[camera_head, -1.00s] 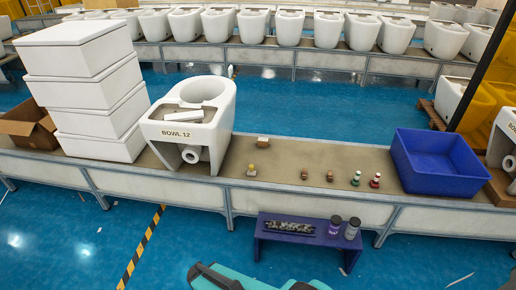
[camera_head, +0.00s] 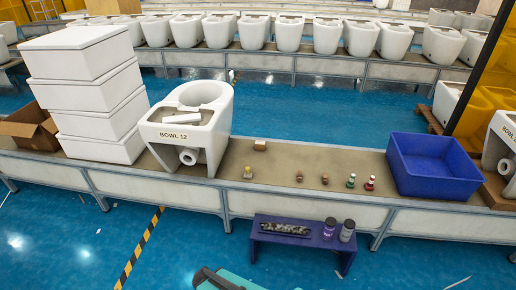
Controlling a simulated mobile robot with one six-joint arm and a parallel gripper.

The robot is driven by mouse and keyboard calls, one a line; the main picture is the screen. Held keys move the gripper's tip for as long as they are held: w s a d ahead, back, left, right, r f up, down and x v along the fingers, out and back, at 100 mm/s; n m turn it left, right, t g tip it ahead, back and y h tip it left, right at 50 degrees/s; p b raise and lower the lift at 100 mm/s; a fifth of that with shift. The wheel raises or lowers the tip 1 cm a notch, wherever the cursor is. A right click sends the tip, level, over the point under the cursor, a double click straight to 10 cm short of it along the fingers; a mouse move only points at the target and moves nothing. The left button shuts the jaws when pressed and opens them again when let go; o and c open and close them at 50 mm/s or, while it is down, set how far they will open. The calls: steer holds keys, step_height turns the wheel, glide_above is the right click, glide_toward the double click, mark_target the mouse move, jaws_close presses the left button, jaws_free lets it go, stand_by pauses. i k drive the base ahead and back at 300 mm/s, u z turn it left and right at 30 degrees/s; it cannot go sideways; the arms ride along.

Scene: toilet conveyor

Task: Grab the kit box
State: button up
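No box in the camera_head view is labelled as the kit box. The open blue box (camera_head: 434,187) stands on the right part of the conveyor and looks empty. An open brown cardboard box (camera_head: 32,130) is at the far left. A small tan block (camera_head: 259,145) lies on the belt behind the small fittings. My gripper is not in view, and nothing is seen touching any of these boxes.
A white toilet bowl marked BOWL 12 (camera_head: 190,125) stands beside stacked white boxes (camera_head: 85,95). Several small fittings (camera_head: 324,180) stand on the conveyor (camera_head: 340,160). A low purple bench (camera_head: 300,240) with a dark tray and two jars stands in front.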

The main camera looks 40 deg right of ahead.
mark_target(259, 145)
steer(key=z, duration=0.1)
steer(key=i, duration=0.95)
steer(key=u, duration=0.1)
